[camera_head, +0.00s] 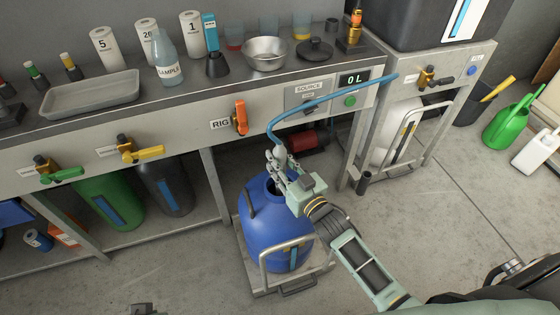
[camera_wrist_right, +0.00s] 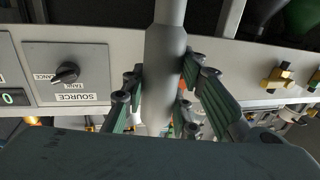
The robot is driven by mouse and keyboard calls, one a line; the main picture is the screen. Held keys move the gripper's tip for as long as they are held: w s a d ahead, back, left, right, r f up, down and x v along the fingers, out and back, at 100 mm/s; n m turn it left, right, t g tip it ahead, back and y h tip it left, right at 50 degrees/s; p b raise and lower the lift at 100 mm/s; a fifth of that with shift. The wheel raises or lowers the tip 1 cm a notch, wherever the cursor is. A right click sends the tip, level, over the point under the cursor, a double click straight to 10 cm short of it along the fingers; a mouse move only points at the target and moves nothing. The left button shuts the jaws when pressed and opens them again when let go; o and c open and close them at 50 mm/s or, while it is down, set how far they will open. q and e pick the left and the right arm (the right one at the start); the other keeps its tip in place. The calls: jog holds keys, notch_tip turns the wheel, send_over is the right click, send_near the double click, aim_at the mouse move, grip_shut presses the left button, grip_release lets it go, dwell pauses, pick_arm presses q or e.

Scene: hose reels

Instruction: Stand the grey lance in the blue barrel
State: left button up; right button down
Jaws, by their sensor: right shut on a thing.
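The grey lance (camera_head: 280,157) has a blue hose at its top, and its grey shaft fills the middle of the right wrist view (camera_wrist_right: 166,65). My right gripper (camera_head: 277,168) is shut on it, with fingers on both sides of the shaft (camera_wrist_right: 157,98). The blue barrel (camera_head: 268,233) stands on a low trolley below the bench. The gripper and lance are over the barrel's top, near its dark mouth. The lance's lower end is hidden, so I cannot tell whether it is inside the mouth. A small dark piece at the bottom edge may be my left gripper (camera_head: 144,309).
The bench edge (camera_head: 190,130), with an orange valve handle (camera_head: 241,117), is just behind the barrel. The trolley's handle (camera_head: 287,243) stands in front.

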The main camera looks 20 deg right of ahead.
aim_at(280, 143)
jog(key=shift+r, duration=0.1)
jog(key=c, duration=1.4)
grip_release()
jog(key=shift+o, duration=0.5)
notch_tip(280, 143, up, 10)
jog(key=shift+f, duration=0.1)
